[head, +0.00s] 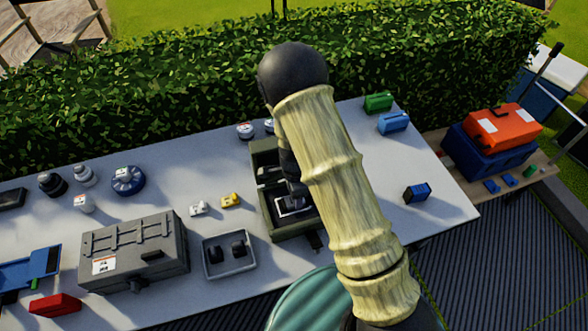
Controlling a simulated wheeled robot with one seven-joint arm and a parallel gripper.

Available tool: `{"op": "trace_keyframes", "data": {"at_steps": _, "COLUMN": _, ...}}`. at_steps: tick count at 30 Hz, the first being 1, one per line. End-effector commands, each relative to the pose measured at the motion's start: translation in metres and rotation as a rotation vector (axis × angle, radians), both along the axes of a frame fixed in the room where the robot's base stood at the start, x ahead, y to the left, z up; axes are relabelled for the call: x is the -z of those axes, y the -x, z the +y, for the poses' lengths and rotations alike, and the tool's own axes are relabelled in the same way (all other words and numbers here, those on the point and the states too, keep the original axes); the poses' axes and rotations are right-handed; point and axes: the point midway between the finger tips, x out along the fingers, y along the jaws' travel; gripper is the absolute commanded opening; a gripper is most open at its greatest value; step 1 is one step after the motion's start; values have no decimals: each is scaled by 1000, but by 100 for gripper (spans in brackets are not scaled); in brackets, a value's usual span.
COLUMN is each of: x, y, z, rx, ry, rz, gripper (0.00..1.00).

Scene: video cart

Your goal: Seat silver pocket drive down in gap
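An olive-green open case (262,160) stands at the middle of the table, with dark inserts inside it. My gripper (292,196) reaches down into the near part of the case, largely hidden behind my arm. A small dark piece with a bright silver-white edge (293,210) shows right below the gripper. It may be the silver pocket drive, but it is too small to tell. I cannot see the fingertips clearly, nor whether they hold it. The gap itself cannot be made out beneath the gripper.
A grey latched case (135,250) and a grey tray (229,266) with two black pieces stand left of the green case. White (198,209) and yellow (231,201) small items lie beside it.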

Motion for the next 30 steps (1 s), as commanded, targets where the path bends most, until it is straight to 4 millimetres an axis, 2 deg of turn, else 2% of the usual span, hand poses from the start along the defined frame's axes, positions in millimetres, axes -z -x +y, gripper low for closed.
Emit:
{"op": "trace_keyframes", "data": {"at_steps": 1, "x": -11, "y": -1, "z": 1, "rx": -3, "ry": 0, "rz": -4, "gripper": 60}}
{"op": "trace_keyframes", "data": {"at_steps": 18, "x": -122, "y": -1, "z": 1, "rx": -2, "ry": -2, "rz": -4, "gripper": 60}}
{"op": "trace_keyframes", "data": {"at_steps": 24, "x": -140, "y": 0, "z": 0, "rx": -1, "ry": 0, "rz": 0, "gripper": 60}}
{"op": "trace_keyframes", "data": {"at_steps": 30, "x": -141, "y": 0, "z": 0, "rx": -1, "ry": 1, "rz": 1, "gripper": 60}}
